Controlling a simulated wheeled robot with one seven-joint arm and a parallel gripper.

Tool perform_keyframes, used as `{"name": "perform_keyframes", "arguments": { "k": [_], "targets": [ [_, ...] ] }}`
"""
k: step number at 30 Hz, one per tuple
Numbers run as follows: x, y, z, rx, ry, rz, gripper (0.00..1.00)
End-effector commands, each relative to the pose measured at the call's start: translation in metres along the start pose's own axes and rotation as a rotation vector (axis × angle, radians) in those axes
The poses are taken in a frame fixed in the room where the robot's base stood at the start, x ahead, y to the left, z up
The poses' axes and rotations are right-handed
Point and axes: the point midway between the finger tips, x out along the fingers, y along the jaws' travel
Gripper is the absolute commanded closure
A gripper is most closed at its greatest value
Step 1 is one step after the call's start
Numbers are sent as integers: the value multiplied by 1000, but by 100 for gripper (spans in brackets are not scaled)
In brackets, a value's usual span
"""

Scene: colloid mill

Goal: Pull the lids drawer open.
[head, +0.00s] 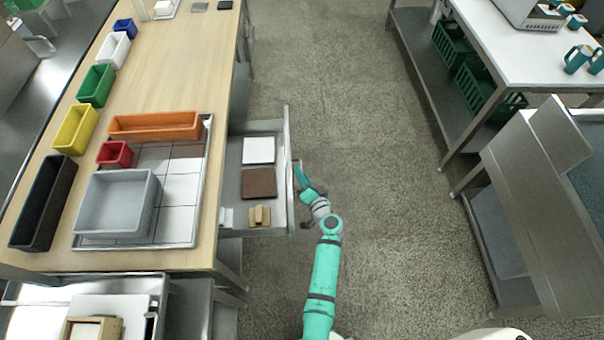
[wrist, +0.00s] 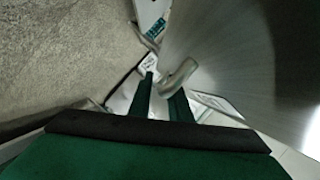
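The lids drawer (head: 287,150) stands pulled out from the side of the wooden-topped bench in the head view. Inside it lie a white square lid (head: 259,150), a brown square lid (head: 259,183) and a small wooden piece (head: 260,216). My gripper (head: 301,178) is at the outer face of the drawer front. In the wrist view, the two dark green fingers (wrist: 165,88) are apart. The curved end of the metal handle (wrist: 178,75) lies at the gap and overlaps the right finger. I cannot tell whether they touch.
The bench top (head: 190,60) holds several coloured bins, a grey tub (head: 118,203) and a tiled tray. A white table (head: 505,50) and a steel unit (head: 545,180) stand on the right. The floor (head: 350,90) between them is clear.

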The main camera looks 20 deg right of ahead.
Motion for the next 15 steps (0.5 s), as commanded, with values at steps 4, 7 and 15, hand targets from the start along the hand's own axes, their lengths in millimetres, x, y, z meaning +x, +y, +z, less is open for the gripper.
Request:
{"name": "perform_keyframes", "arguments": {
  "k": [4, 7, 15],
  "targets": [
    [0, 0, -1, 0, 2, 0, 83],
    [0, 0, -2, 0, 4, 0, 83],
    [-25, 1, -2, -1, 4, 2, 83]
  ]
}}
